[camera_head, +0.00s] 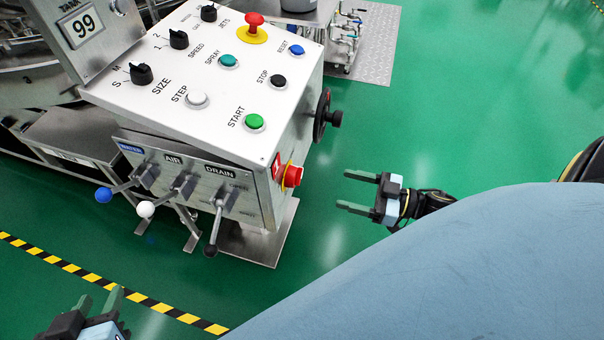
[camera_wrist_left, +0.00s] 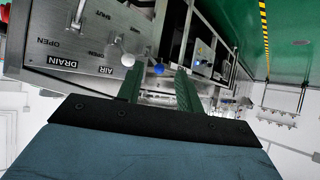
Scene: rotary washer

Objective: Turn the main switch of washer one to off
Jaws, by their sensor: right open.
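The main switch (camera_head: 291,176) is a red rotary knob on a yellow plate, on the side of the white control box (camera_head: 245,85) near its lower right corner. Its exact setting is too small to read. My right gripper (camera_head: 348,190) is open and empty, to the right of the switch and apart from it, with its fingers pointing left toward the box. My left gripper (camera_head: 100,298) is low at the left, open and empty. Its two green fingers (camera_wrist_left: 158,90) show apart in the left wrist view, facing the valve panel.
Below the box are levers marked water, air and drain, with a blue ball (camera_head: 104,195), a white ball (camera_head: 146,209) and a dark handle (camera_head: 212,245). A black handwheel (camera_head: 323,115) sticks out above the switch. Green floor (camera_head: 345,240) is clear around my right gripper.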

